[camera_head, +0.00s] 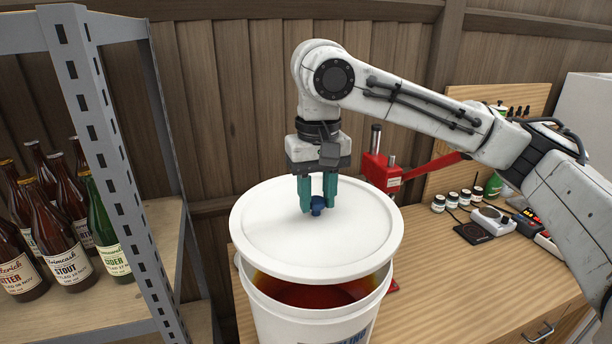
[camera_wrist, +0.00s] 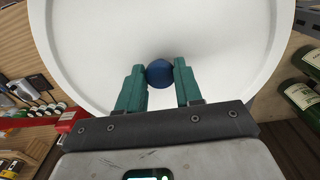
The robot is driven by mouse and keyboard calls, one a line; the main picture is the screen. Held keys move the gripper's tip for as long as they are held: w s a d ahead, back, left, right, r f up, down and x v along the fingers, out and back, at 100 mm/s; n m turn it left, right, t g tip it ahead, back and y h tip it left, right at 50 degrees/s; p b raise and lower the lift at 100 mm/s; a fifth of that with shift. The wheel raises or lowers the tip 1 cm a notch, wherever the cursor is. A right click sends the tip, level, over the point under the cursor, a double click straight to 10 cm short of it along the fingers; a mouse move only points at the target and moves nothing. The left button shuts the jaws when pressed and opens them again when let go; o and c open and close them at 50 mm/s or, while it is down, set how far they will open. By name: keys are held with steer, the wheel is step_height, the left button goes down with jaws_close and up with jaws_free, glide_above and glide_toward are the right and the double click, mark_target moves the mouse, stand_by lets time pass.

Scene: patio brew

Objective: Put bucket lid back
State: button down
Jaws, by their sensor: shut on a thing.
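The white round bucket lid (camera_head: 270,240) has a small blue knob (camera_head: 318,203) on top. My gripper (camera_head: 318,197) is shut on the knob from above, with its teal fingers on either side. The lid is held above the white bucket (camera_head: 300,322), roughly over its mouth and slightly tilted. A gap at the front shows amber-red liquid inside; the far rim is hidden behind the lid. In the wrist view the lid (camera_wrist: 230,40) fills most of the picture, and the blue knob (camera_wrist: 159,73) sits between the fingertips.
A metal shelf (camera_head: 100,140) with several brown and green bottles (camera_head: 60,235) stands at the left. A wooden workbench (camera_head: 450,270) behind and to the right carries a red tool (camera_head: 380,172), small jars (camera_head: 452,200) and a scale (camera_head: 493,219). A wooden wall stands behind.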

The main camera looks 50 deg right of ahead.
mark_target(316, 212)
steer(key=shift+w+d+f, duration=0.15)
steer(key=shift+d+f, duration=0.05)
step_height(316, 212, down, 4)
steer(key=shift+f+b, duration=0.15)
steer(key=shift+b, duration=0.35)
steer(key=shift+f+b, duration=1)
steer(key=shift+b, duration=0.05)
steer(key=shift+f, duration=0.55)
steer(key=c, duration=0.7)
jaws_free()
steer(key=shift+o, duration=0.2)
steer(key=shift+r+b, duration=0.1)
steer(key=shift+b, duration=0.2)
step_height(316, 212, up, 11)
steer(key=shift+f+b, duration=0.2)
steer(key=shift+b, duration=0.35)
